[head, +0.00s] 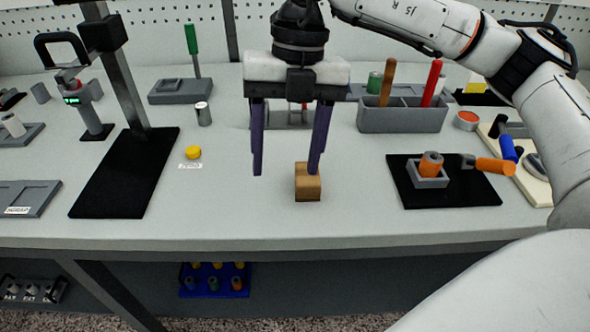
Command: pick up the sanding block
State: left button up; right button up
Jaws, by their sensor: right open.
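The sanding block (308,187) is a small brown block with a lighter tan top. It sits on the grey workbench (240,222) near the front edge, in the middle of the head view. My right gripper (286,172) points down above the bench, with two long purple fingers spread wide apart and nothing between them. Its right finger overlaps the back of the block in the picture; I cannot tell whether they touch. The left finger is well to the left of the block. My left gripper is not in view.
A grey bin (402,119) with tool handles stands behind right. A black mat (468,190) holds a grey holder with an orange spool. A yellow cap (193,153) and a metal cylinder (203,114) are at left, beside a black plate (118,185). Bench around the block is clear.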

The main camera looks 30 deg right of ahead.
jog(key=d, duration=0.2)
jog(key=w+d+f+m+h, duration=0.1)
jog(key=d+f+h, duration=0.1)
jog(key=d, duration=0.1)
jog(key=shift+w+d+m+t, duration=0.2)
jog(key=shift+d+m+t, duration=0.1)
jog(key=shift+t, duration=0.1)
jog(key=shift+w+a+f, duration=0.1)
jog(key=shift+w+f, duration=0.05)
jog(key=shift+f, duration=1.25)
jog(key=shift+w+f, duration=0.1)
jog(key=shift+f, duration=1.3)
jog(key=c, duration=1.2)
jog(key=shift+o, duration=0.2)
notch_tip(320, 180, up, 10)
